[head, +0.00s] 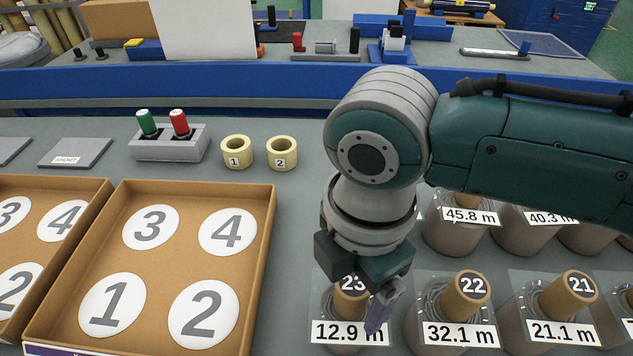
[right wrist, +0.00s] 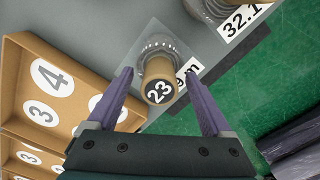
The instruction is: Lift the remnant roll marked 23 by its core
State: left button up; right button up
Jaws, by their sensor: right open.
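The remnant roll marked 23 (head: 343,306) stands at the front, with a tan core rising from its wrapped top and a 12.9 m label. My right gripper (head: 373,314) is over this roll and partly covers it in the head view; one purple finger shows clearly. In the right wrist view, my right gripper (right wrist: 158,76) is open, with its fingers apart on either side of the core of roll 23 (right wrist: 158,88). I cannot tell whether either finger touches it. My left gripper is not in view.
Roll 22 (head: 463,298) and roll 21 (head: 569,295) stand to the right, with more rolls behind, such as the 45.8 m one (head: 455,232). An empty cardboard tray (head: 268,240) with numbered circles is left. Two core rings (head: 236,150) lie behind.

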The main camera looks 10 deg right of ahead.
jog(key=shift+c, duration=0.2)
grip_shut()
dwell(0.5)
